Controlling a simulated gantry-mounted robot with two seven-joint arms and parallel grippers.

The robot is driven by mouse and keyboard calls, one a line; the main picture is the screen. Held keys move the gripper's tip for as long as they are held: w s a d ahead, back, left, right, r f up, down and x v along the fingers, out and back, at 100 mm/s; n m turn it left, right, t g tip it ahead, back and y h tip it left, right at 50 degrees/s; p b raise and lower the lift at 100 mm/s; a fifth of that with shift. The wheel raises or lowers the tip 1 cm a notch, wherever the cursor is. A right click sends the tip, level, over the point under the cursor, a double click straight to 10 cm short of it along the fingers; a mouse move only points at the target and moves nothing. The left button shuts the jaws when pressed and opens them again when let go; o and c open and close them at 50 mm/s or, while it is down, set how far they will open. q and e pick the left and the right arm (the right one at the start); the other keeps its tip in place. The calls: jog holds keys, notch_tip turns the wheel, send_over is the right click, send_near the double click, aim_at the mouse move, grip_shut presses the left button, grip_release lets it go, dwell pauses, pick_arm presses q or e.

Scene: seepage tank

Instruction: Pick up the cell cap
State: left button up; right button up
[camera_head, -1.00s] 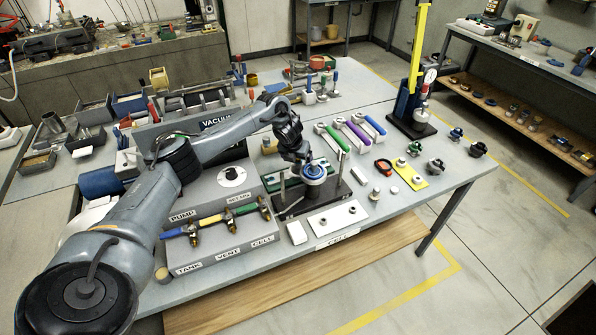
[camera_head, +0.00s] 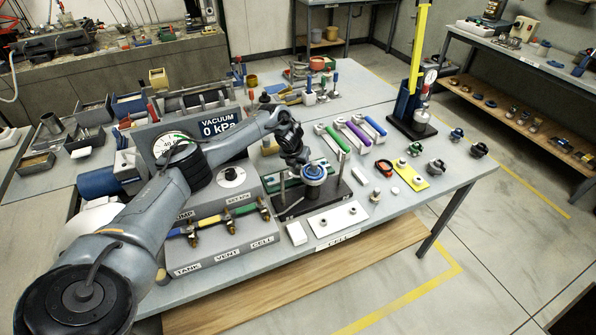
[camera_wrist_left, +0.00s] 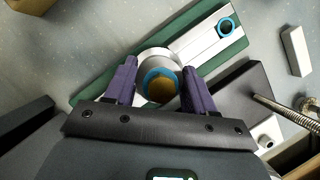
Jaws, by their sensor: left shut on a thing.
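The cell cap (camera_head: 315,172), pale with a blue ring, is at the dark cell stand (camera_head: 332,199) on the table in the head view. In the left wrist view the cap (camera_wrist_left: 161,88) shows a blue ring around a yellow-brown centre, between two purple fingers. My left gripper (camera_head: 304,164) reaches it from above and is shut on it. I cannot tell whether the cap is clear of the cell below. My right gripper is in neither view.
The valve panel (camera_head: 225,242), labelled TANK, VENT and CELL, stands left of the stand. A white plate (camera_head: 338,222) lies in front. Green, purple and blue-handled tools (camera_head: 352,133) and a yellow plate (camera_head: 410,176) lie to the right. Metal posts rise beside the cap.

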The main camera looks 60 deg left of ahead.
pick_arm(q)
jog(key=c, duration=0.3)
